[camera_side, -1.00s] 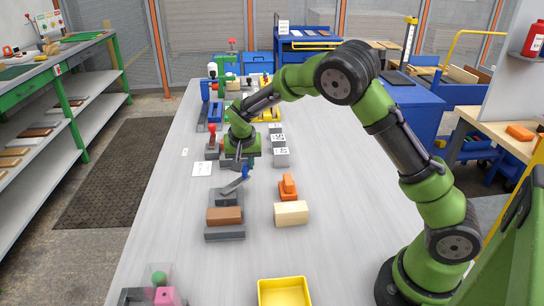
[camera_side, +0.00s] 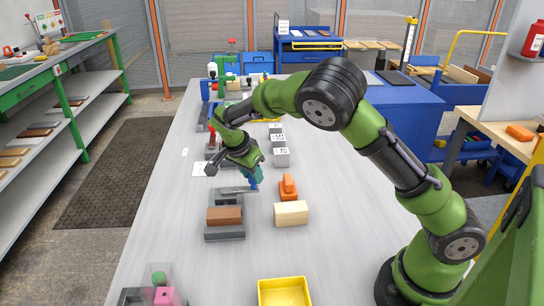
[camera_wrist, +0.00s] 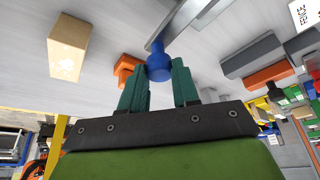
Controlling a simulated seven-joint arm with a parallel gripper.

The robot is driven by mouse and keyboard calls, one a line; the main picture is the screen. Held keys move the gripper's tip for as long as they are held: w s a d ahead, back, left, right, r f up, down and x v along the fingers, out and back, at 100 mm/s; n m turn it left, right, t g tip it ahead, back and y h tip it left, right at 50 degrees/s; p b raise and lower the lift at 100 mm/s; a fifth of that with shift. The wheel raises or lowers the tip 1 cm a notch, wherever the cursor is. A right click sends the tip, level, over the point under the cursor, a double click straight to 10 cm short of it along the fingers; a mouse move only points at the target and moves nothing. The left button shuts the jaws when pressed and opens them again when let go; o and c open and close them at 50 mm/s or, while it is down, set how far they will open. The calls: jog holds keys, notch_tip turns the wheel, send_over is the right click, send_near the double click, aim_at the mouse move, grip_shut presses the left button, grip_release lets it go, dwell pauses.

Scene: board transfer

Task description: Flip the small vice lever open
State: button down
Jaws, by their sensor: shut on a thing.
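The small vice (camera_side: 226,233) is a grey block on the table that holds a brown block (camera_side: 224,215). Its grey metal lever (camera_side: 236,190) extends to the right at the vice's far end and ends in a blue knob, partly hidden by the fingers. In the wrist view the blue knob (camera_wrist: 159,67) sits between my teal fingertips, with the lever (camera_wrist: 187,20) running off to the upper right. My gripper (camera_side: 254,181) is shut on the knob; it also shows in the wrist view (camera_wrist: 160,85).
An orange piece (camera_side: 288,187) and a cream block (camera_side: 291,213) stand right of the vice. A yellow tray (camera_side: 284,291) lies at the near edge. A red-topped device (camera_side: 212,137) and grey labelled blocks (camera_side: 280,150) stand farther back.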

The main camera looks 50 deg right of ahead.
jog(key=shift+s+a+m, duration=0.15)
jog(key=shift+m, duration=0.15)
jog(key=c, duration=0.8)
grip_release()
jog(key=v, duration=1.7)
jog(key=shift+w, duration=0.25)
